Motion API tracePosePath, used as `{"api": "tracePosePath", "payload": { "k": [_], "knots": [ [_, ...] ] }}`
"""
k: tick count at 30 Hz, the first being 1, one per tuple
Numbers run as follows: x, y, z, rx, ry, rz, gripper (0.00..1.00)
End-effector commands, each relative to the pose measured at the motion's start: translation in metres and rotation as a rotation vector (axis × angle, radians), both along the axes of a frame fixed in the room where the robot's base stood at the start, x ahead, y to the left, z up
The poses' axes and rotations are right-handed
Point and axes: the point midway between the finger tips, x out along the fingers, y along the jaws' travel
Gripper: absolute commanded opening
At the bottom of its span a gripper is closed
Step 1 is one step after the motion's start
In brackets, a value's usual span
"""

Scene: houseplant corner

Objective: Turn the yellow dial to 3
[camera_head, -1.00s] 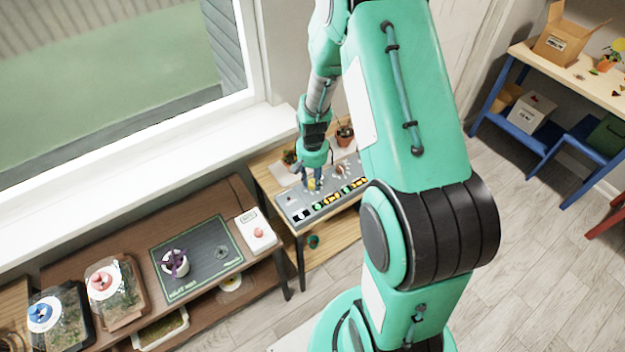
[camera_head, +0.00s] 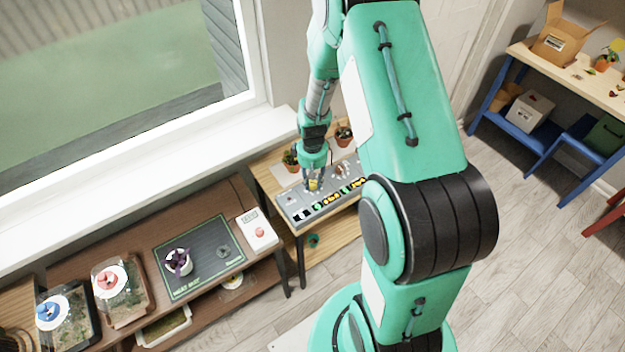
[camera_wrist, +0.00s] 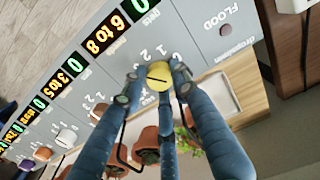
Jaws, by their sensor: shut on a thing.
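The yellow dial (camera_wrist: 158,74) sits on a grey control panel (camera_wrist: 200,55), with a dark line across its face. White digits, including 1, 2 and 3, stand around its left and upper side in the wrist view. I cannot tell exactly which digit the line points at. My gripper (camera_wrist: 155,80) has one finger on each side of the dial and is shut on it. In the head view, my gripper (camera_head: 313,182) reaches down to the panel (camera_head: 290,207), and the yellow dial (camera_head: 314,185) shows only as a small patch between the fingers.
Terracotta pots (camera_head: 344,135) stand behind the panel. A brown bench (camera_head: 100,258) with a mat and covered trays is at left.

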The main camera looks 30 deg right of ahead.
Motion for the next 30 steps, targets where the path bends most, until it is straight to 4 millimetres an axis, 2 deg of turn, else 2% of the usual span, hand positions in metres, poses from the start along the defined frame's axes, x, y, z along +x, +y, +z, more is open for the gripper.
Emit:
{"api": "tracePosePath", "payload": {
  "k": [14, 15, 17, 30],
  "knots": [
    [0.0007, -0.0005, 0.0004, -0.001, -0.001, 0.02, 0.02],
    [0.0006, -0.0005, 0.0004, -0.001, -0.001, 0.02, 0.36],
    [0.0005, -0.0005, 0.0003, -0.001, -0.001, 0.02, 0.48],
    [0.0005, -0.0002, 0.0035, 0.0, -0.001, 0.02, 0.48]
  ]
}}
